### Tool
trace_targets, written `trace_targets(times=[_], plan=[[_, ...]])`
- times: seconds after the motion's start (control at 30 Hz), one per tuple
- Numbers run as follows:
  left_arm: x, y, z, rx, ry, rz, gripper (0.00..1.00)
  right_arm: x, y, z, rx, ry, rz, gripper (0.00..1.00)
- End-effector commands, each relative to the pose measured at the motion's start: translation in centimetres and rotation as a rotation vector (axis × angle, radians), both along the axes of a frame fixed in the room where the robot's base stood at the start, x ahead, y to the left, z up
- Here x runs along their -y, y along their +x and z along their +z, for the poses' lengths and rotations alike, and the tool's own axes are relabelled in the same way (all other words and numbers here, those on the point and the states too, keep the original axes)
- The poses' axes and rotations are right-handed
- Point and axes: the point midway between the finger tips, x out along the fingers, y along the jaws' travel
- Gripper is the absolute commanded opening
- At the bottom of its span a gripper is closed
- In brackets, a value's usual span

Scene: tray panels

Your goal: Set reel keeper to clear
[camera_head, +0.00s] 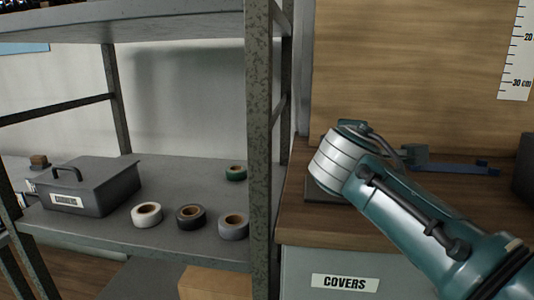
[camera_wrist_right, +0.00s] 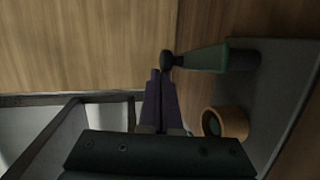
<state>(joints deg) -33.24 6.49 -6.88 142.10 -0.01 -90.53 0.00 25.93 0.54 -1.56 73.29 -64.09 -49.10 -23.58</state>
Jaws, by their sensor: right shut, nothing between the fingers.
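In the right wrist view, a green tapered lever (camera_wrist_right: 205,60) with a dark round knob at its left end lies across a grey panel (camera_wrist_right: 285,95); I take it for the reel keeper. A tan ring-shaped reel (camera_wrist_right: 226,122) sits just below it, partly hidden by my gripper body. My right gripper (camera_wrist_right: 156,76) is shut and empty, its fingertips close to the knob; I cannot tell whether they touch. In the head view, my right arm hides the gripper and lever, and a grey panel edge (camera_head: 321,197) shows beneath. My left gripper is not in view.
A metal shelf (camera_head: 100,228) at left holds a lidded grey box (camera_head: 92,188), a white tape roll (camera_head: 147,214) and several other rolls. A shelf post (camera_head: 258,140) stands left of the wooden bench (camera_head: 300,228). A blue strip (camera_head: 455,168) lies behind my arm.

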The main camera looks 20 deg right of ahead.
Motion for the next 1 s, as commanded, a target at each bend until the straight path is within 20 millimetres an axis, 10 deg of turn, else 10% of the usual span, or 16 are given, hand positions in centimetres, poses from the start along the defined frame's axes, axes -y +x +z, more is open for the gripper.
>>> trace_targets(times=[0.43,1.0], plan=[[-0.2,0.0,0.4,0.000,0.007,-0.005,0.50,-0.7,-0.6,0.3,0.000,0.000,0.002,0.00],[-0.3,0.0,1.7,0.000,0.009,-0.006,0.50,-6.5,-6.9,2.0,-0.001,0.001,0.000,0.00]])
